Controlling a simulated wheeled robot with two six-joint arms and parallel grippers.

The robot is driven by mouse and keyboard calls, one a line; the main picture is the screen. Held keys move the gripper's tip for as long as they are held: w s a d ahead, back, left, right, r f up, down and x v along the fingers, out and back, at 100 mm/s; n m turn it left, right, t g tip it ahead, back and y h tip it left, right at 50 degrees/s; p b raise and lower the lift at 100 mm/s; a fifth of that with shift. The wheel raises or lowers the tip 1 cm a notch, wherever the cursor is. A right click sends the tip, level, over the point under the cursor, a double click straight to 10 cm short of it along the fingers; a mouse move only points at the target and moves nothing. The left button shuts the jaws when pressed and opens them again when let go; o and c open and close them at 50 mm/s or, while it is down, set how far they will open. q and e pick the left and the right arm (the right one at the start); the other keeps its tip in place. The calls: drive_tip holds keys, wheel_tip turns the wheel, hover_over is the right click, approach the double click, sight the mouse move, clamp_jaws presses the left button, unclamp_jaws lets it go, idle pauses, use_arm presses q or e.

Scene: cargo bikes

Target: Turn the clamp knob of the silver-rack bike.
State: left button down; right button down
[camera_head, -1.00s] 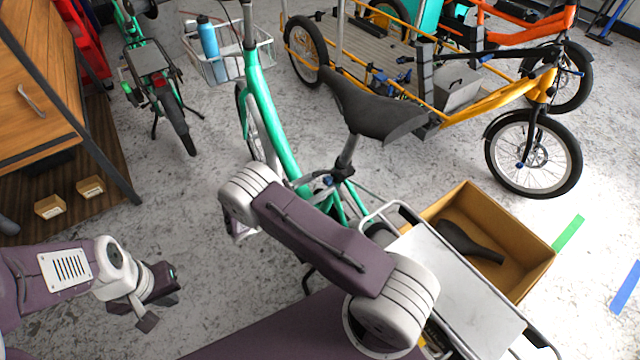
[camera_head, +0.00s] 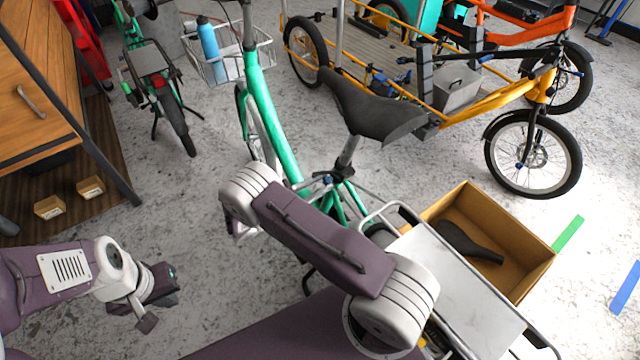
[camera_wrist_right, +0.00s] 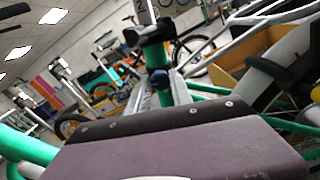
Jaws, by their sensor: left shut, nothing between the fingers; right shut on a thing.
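The silver-rack bike is the green one in front of me, with a black saddle (camera_head: 375,110) and a flat silver rack (camera_head: 455,285). Its blue clamp knob (camera_wrist_right: 188,77) sits at the seat-post clamp, under a black collar (camera_wrist_right: 150,35) in the right wrist view. My right gripper (camera_wrist_right: 170,90) is shut on the knob; its housing hides part of the grip. My left gripper (camera_head: 158,303) is shut and empty over the floor at the lower left, away from the bike.
A cardboard box (camera_head: 530,255) holding a spare saddle stands beside the rack. A yellow cargo bike (camera_head: 490,100) and an orange bike (camera_head: 510,35) stand behind. A wooden cabinet (camera_head: 35,90) is at the left.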

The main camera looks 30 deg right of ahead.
drive_tip(key=shift+m, duration=2.3)
drive_tip(key=c, duration=1.1)
unclamp_jaws()
drive_tip(key=shift+c, duration=0.2)
drive_tip(key=shift+a, duration=0.1)
drive_tip(key=s+a, duration=0.1)
drive_tip(key=a, duration=0.8)
drive_tip(key=shift+s, duration=0.2)
